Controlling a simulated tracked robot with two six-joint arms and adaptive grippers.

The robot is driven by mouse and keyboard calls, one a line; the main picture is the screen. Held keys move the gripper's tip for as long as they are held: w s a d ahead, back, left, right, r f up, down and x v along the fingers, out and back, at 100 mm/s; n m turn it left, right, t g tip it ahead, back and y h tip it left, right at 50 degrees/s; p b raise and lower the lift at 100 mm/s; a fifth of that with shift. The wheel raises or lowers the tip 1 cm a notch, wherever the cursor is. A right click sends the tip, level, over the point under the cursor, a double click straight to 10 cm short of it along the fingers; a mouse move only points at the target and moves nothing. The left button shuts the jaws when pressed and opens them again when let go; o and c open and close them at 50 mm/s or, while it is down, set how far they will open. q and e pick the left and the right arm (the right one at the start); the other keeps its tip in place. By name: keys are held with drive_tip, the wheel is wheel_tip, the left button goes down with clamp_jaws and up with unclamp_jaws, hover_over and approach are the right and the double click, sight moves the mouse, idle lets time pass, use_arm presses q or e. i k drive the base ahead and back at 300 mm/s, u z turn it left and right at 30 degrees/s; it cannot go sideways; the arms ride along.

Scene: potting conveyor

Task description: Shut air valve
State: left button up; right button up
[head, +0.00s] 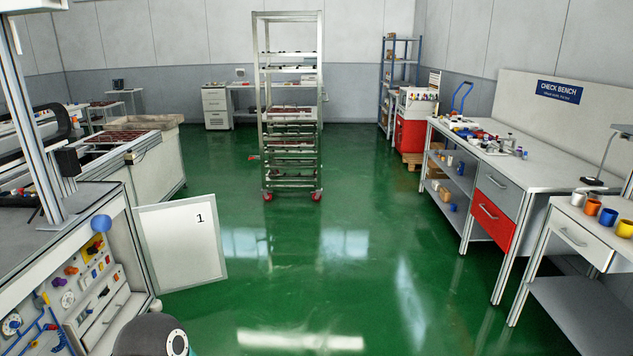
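A control panel (88,292) is at the lower left, on the front of a machine. It carries several red, orange, yellow and blue knobs and gauges. A pale door (182,243) marked 1 stands swung open to the right of the panel. A part of my arm shows at the bottom edge. Neither of my grippers is in view.
A wheeled metal rack (288,181) stands mid-floor towards the back. The check bench (517,168) and a side table with coloured cups (592,209) line the right. The green floor (340,270) between is clear. The open door juts into it.

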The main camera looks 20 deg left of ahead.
sight(46, 302)
drive_tip(key=u, duration=0.2)
drive_tip(key=i, duration=1.35)
drive_tip(key=u, duration=0.6)
drive_tip(key=i, duration=1.35)
drive_tip(key=u, duration=1.35)
drive_tip(key=i, duration=1.25)
drive_tip(key=u, duration=0.75)
drive_tip(key=k, duration=0.8)
drive_tip(key=u, duration=0.15)
drive_tip(key=i, duration=0.85)
drive_tip(key=z, duration=0.1)
